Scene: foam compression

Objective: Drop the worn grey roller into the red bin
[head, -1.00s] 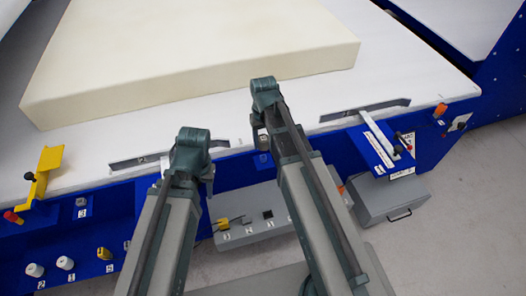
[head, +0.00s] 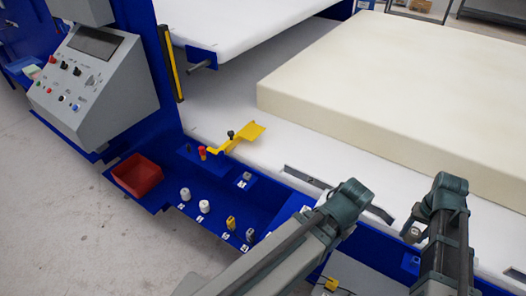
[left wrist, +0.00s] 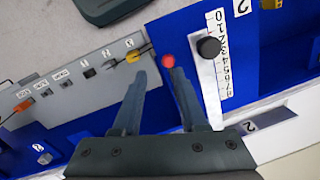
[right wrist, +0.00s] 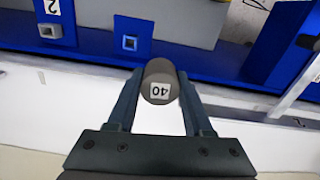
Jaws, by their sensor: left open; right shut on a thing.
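The worn grey roller (right wrist: 160,75) is a dark grey cylinder with a white label reading 40, upside down in the right wrist view. My right gripper (right wrist: 159,88) is shut on it and holds it over the white bed near the blue edge. In the head view my right gripper (head: 412,232) is near the bed's front edge, right of centre. The red bin (head: 137,176) is an open box at the left of the head view, far from both grippers. My left gripper (left wrist: 156,72) is open and empty, with a red knob (left wrist: 168,61) near its right fingertip.
A yellow bracket (head: 238,137) rises at the bed's corner. A control console (head: 98,82) stands behind the bin. A cream foam block (head: 400,90) covers much of the bed.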

